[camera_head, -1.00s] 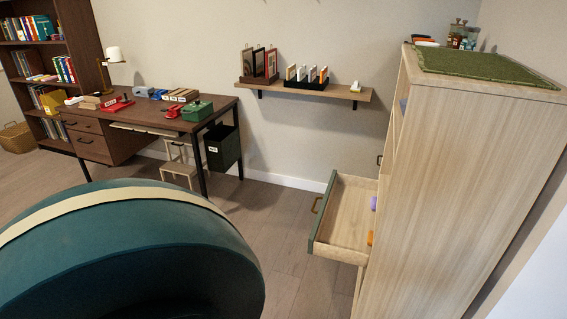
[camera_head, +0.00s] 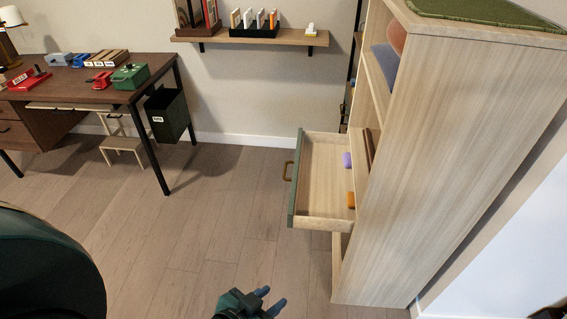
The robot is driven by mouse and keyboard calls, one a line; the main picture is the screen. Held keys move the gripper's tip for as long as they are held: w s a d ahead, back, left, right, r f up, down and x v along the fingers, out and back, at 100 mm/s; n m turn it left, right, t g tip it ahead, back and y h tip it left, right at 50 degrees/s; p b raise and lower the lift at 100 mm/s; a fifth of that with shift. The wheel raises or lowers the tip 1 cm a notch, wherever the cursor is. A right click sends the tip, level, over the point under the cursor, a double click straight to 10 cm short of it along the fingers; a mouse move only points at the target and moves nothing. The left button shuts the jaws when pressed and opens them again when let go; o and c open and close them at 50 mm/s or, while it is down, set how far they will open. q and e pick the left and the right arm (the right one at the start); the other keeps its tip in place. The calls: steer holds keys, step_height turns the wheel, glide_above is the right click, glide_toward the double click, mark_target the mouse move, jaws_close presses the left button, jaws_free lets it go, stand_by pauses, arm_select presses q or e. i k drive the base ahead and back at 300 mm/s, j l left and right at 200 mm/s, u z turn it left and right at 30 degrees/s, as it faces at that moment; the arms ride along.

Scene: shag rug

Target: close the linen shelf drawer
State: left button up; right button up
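The linen shelf (camera_head: 450,170) is a tall pale-wood unit on the right. Its drawer (camera_head: 325,205) is pulled out to the left, with a green front (camera_head: 296,180) and a brass-coloured handle (camera_head: 288,171). A purple item (camera_head: 347,160) and an orange item (camera_head: 351,200) lie inside the drawer near the shelf. My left gripper (camera_head: 272,298) is at the bottom edge, below and apart from the drawer, with its two blue fingertips spread and nothing between them. My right gripper cannot be made out.
Wooden floor (camera_head: 215,220) is clear between the desk (camera_head: 95,92) and the drawer. A dark green rounded seat (camera_head: 45,265) stands at lower left. A wall shelf (camera_head: 250,39) holds small items. A black bin (camera_head: 167,115) hangs by the desk.

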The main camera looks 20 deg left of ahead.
mark_target(320, 182)
steer(key=i+j, duration=0.2)
steer(key=j, duration=0.15)
steer(key=i+j, duration=0.15)
steer(key=j, duration=0.15)
steer(key=i+j, duration=0.2)
steer(key=j, duration=0.15)
steer(key=i+j+z, duration=0.1)
steer(key=j, duration=0.3)
steer(key=i+j+z, duration=0.1)
steer(key=j, duration=0.3)
steer(key=j+z, duration=0.3)
steer(key=j, duration=0.15)
